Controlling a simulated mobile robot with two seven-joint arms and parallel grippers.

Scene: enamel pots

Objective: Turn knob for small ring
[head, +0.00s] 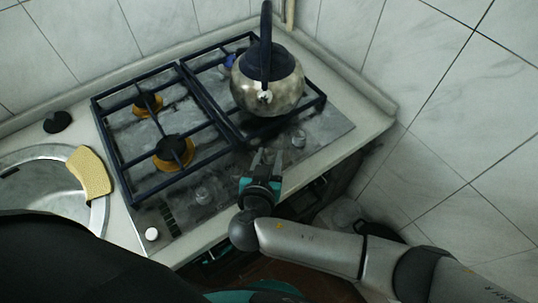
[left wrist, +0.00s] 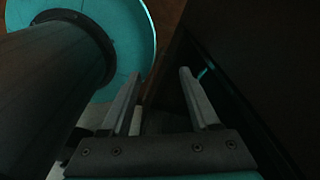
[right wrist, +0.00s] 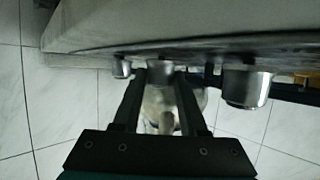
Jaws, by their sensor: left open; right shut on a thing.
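The gas hob (head: 325,128) has a row of metal knobs along its front edge. My right gripper (head: 267,157) is at this edge, its fingers on either side of one knob (right wrist: 160,72), and is shut on it. One knob (head: 298,138) is to the right of the gripper, another (head: 202,195) to the left. The right wrist view also shows the gripper (right wrist: 159,76) with a knob (right wrist: 247,88) at each side. My left gripper (left wrist: 160,75) is open and empty, low in a dark area. Which knob belongs to the small ring cannot be told.
A steel kettle (head: 268,90) stands on the right half of the hob. A bluish patch (head: 230,62) shows behind it. Two burners (head: 174,152) on the left are uncovered. A sink (head: 48,165) with a yellow sponge (head: 89,173) is at the left. Tiled walls close off the back and right.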

